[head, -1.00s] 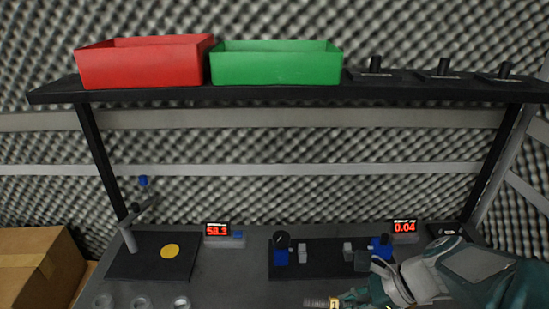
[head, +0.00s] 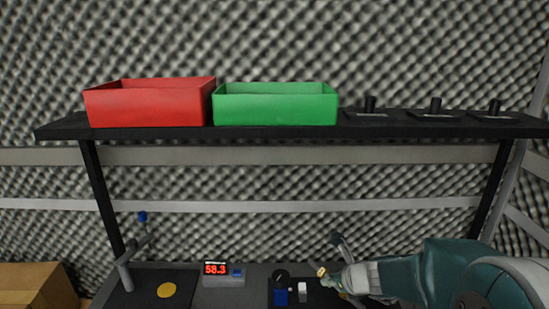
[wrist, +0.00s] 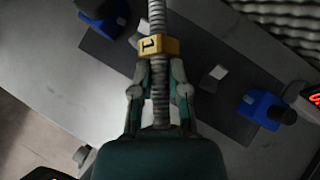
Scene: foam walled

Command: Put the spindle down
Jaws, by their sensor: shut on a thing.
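The spindle (wrist: 157,18) is a grey ribbed or threaded rod with a yellow collar marked 1 (wrist: 158,47). My gripper (wrist: 157,72) is shut on it just below the collar in the wrist view. The rod points away from the wrist, past the top edge of the picture. In the head view my gripper (head: 332,277) is above the right part of the bench, below the shelf. The yellow collar (head: 322,271) shows at its tip there. The rest of the spindle is too small to make out clearly in that view.
A black shelf (head: 275,132) holds a red bin (head: 150,107), a green bin (head: 275,107) and three black stands (head: 370,106). On the bench are a black mat with a yellow disc (head: 167,290), a 58.3 display (head: 215,269) and blue fixtures (head: 281,297).

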